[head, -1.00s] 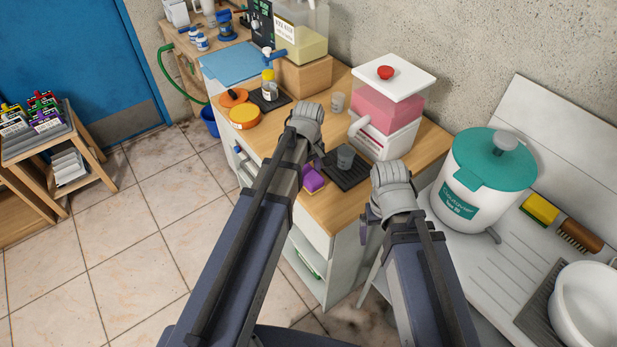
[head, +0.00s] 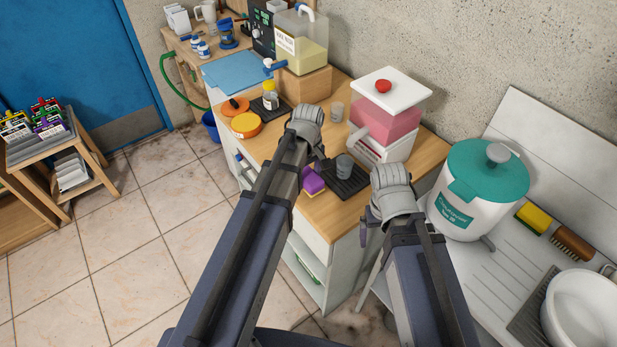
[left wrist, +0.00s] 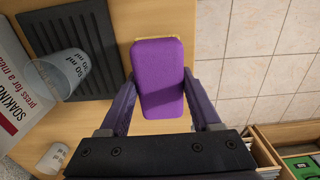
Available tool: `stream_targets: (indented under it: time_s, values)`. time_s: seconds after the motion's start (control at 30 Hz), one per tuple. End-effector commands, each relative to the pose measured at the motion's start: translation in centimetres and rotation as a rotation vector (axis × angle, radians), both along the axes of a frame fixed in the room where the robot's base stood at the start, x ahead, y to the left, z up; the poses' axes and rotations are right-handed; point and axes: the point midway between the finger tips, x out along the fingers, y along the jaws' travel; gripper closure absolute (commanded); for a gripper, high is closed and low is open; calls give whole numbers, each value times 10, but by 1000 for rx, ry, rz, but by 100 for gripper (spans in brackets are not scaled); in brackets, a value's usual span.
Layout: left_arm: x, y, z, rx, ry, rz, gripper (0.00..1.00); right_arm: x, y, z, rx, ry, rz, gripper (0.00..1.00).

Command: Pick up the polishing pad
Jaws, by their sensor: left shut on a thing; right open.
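The purple polishing pad (head: 313,181) is at the front edge of the wooden counter, beside a black ribbed tray (head: 352,187). My left gripper (head: 309,172) is over it, largely hidden by its own wrist in the head view. In the left wrist view the pad (left wrist: 158,62) lies between the two fingers of my left gripper (left wrist: 158,85), which are shut on its sides. I cannot tell whether the pad is clear of the counter. My right gripper (head: 367,226) is open, mostly hidden behind its arm, in front of the counter's right end.
A grey beaker (head: 344,165) stands on the tray. A pink-filled dispenser (head: 385,118) stands behind it, with a clear cup (head: 337,111) to its left. A teal-lidded tank (head: 478,190) stands right on the draining board.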

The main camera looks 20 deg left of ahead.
Motion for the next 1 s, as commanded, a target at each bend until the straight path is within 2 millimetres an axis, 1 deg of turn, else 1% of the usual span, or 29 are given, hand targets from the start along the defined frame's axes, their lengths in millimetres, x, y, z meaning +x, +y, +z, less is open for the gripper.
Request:
stream_targets:
  time_s: [0.03, 0.1, 0.3, 0.4, 0.67, 0.77, 0.9, 1.0]
  values:
    - [0, 0, 16, 0, 0, 0, 98, 0, 0, 17, 0, 0, 0, 6]
    - [0, 0, 28, 0, 0, 0, 98, 0, 0, 28, 0, 0, 0, 6]
    - [0, 0, 57, 0, 0, 0, 98, 0, 0, 57, 0, 0, 0, 6]
    - [0, 0, 65, 0, 0, 0, 98, 0, 0, 65, 0, 0, 1, 6]
    - [0, 0, 67, 0, 0, 0, 98, 0, 0, 67, 0, 0, 1, 6]
    - [0, 0, 71, 0, 0, 0, 98, 0, 0, 71, 0, 0, 1, 6]
    - [0, 0, 66, 0, 0, 0, 98, 0, 0, 66, 0, 0, 1, 6]
    - [0, 0, 57, 0, 0, 0, 98, 0, 0, 57, 0, 0, 1, 6]
